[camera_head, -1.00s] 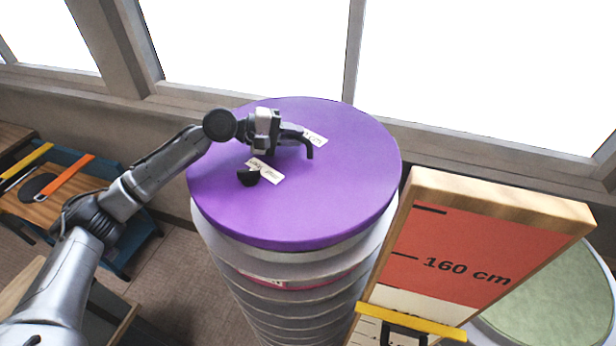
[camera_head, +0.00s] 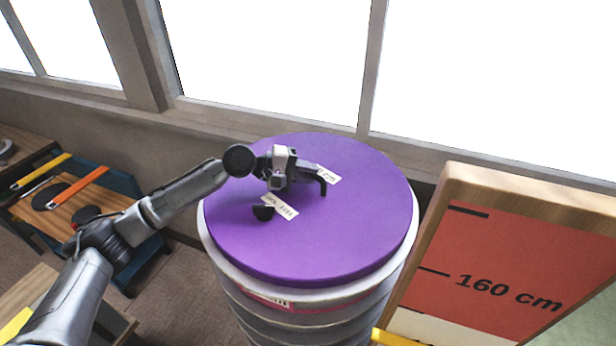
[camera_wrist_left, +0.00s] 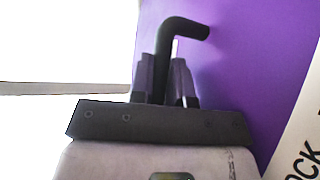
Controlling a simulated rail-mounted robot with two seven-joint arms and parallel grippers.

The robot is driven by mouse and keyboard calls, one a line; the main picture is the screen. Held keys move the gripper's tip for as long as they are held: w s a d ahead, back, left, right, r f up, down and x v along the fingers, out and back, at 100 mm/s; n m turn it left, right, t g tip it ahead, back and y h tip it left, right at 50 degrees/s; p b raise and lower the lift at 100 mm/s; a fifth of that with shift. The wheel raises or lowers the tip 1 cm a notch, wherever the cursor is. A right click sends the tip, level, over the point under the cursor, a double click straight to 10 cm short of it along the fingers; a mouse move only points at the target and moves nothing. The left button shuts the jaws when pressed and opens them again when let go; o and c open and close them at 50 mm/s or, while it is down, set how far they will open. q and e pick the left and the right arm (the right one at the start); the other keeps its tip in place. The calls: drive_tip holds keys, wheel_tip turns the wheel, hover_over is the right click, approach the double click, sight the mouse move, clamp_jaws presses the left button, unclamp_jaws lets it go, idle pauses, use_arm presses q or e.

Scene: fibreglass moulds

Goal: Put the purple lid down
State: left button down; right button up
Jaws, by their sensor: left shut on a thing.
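The purple lid (camera_head: 330,235) is a wide round disc at the top of a tall stack of ringed round pieces (camera_head: 300,318). It looks about level; I cannot tell whether it touches the stack or hangs just above it. My left gripper (camera_head: 300,170) is over the lid's top, shut on the black handle. In the left wrist view the bent handle (camera_wrist_left: 185,28) rises between the fingers (camera_wrist_left: 165,80), against the purple face (camera_wrist_left: 240,80). My right gripper is not in view.
A wood-edged board marked 160 cm (camera_head: 490,260) stands close on the right of the stack. Windows (camera_head: 270,50) and a sill are behind. A wooden bench with tools (camera_head: 75,200) is at the left. White labels (camera_head: 280,206) lie on the lid.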

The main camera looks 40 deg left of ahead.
use_arm(q)
drive_tip(key=shift+r, duration=0.15)
drive_tip(key=c, duration=1.5)
unclamp_jaws()
drive_tip(key=o, duration=0.4)
drive_tip(key=b+v, duration=0.1)
drive_tip(key=v, duration=0.2)
drive_tip(key=b+v, duration=0.2)
drive_tip(key=v, duration=0.1)
drive_tip(key=b+v, duration=0.1)
drive_tip(key=v, duration=0.3)
drive_tip(key=shift+a+f+b, duration=0.15)
drive_tip(key=shift+f+b, duration=0.15)
drive_tip(key=shift+b, duration=0.1)
drive_tip(key=shift+s+a+r, duration=0.25)
drive_tip(key=shift+s+a, duration=0.15)
drive_tip(key=shift+s, duration=0.05)
drive_tip(key=shift+s+a+r+b, duration=0.15)
drive_tip(key=shift+s+r+b, duration=0.1)
drive_tip(key=shift+b, duration=0.1)
